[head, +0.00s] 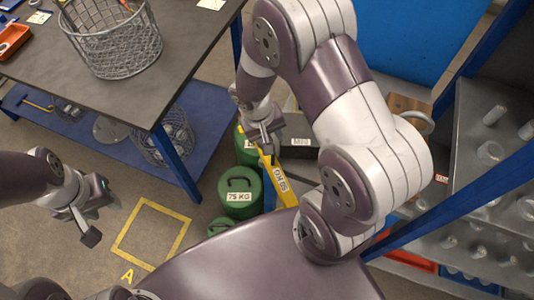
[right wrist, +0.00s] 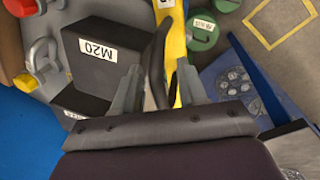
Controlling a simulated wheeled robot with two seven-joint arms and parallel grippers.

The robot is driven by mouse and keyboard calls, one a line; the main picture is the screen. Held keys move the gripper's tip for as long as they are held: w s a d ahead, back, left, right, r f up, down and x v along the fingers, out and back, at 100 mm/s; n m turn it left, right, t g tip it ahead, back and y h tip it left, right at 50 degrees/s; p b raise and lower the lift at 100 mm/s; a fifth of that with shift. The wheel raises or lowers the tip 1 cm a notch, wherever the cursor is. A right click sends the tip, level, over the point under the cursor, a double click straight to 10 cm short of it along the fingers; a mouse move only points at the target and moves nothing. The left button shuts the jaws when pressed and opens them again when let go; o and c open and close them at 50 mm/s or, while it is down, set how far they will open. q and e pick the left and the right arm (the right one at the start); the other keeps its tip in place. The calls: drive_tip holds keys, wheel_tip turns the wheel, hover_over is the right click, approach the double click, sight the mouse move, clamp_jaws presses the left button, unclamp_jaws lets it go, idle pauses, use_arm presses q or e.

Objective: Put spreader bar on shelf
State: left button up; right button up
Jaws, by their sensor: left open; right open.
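The yellow spreader bar (head: 281,184), with a "50 KG"-like label, stands tilted among the weights below my right arm. My right gripper (head: 262,137) is at its upper end. In the right wrist view the open fingers of my right gripper (right wrist: 158,88) straddle a dark curved piece and part of the yellow bar (right wrist: 175,50); I cannot tell whether they touch. My left gripper (head: 88,212) is open and empty above the floor at left. The grey shelf (head: 466,150) with blue posts is at right, holding pale cylindrical parts.
Green 75 KG weights (head: 240,190) stand beside the bar. A dark M20 box (right wrist: 98,48) and a grey shackle (right wrist: 46,58) are close to my right gripper. A workbench (head: 180,55) with a wire basket (head: 112,40) is at upper left. The yellow floor square (head: 150,232) is empty.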

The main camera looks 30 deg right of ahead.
clamp_jaws()
drive_tip(key=shift+r, duration=0.15)
idle(1.2)
